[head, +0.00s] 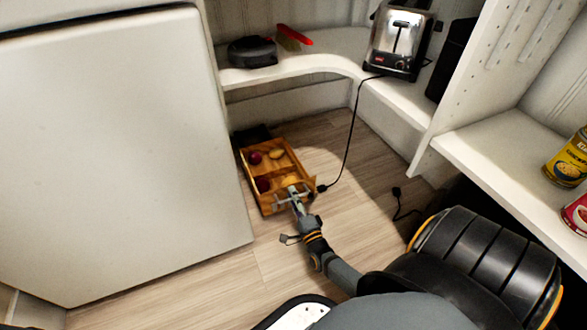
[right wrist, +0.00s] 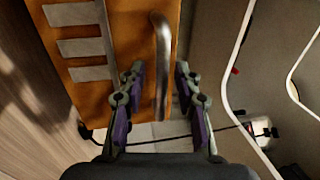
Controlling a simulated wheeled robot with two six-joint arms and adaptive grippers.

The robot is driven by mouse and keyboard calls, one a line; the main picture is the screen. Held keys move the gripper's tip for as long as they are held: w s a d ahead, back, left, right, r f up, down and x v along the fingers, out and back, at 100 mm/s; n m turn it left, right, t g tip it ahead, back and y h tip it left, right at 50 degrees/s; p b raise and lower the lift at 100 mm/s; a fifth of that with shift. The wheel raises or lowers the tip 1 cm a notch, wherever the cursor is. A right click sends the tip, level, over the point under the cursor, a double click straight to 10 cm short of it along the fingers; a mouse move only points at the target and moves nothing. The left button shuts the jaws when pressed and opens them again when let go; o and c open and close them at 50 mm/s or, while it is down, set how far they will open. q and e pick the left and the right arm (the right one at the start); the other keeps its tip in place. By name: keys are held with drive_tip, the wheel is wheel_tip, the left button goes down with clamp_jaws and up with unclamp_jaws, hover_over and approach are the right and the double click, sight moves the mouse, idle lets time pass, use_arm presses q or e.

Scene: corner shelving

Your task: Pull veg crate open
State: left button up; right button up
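The veg crate (head: 266,208) is a shallow wooden box with compartments, on the floor below the white shelf. It holds several vegetables, including a red onion (head: 255,158) and a yellowish one (head: 276,153). In the right wrist view its orange-brown wooden front (right wrist: 130,35) carries a metal bar handle (right wrist: 161,50). My right gripper (head: 294,192) is at the crate's front. In the right wrist view my right gripper (right wrist: 160,78) is open, with a finger on each side of the handle and gaps visible. My left gripper is not in view.
A large white panel (head: 120,150) stands close left of the crate. The corner shelf (head: 290,70) holds a toaster (head: 398,40) and a dark appliance (head: 252,51). A black cable (head: 350,130) hangs to the floor near the crate.

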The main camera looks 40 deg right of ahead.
drive_tip(key=v, duration=1.2)
drive_tip(key=shift+s, duration=0.15)
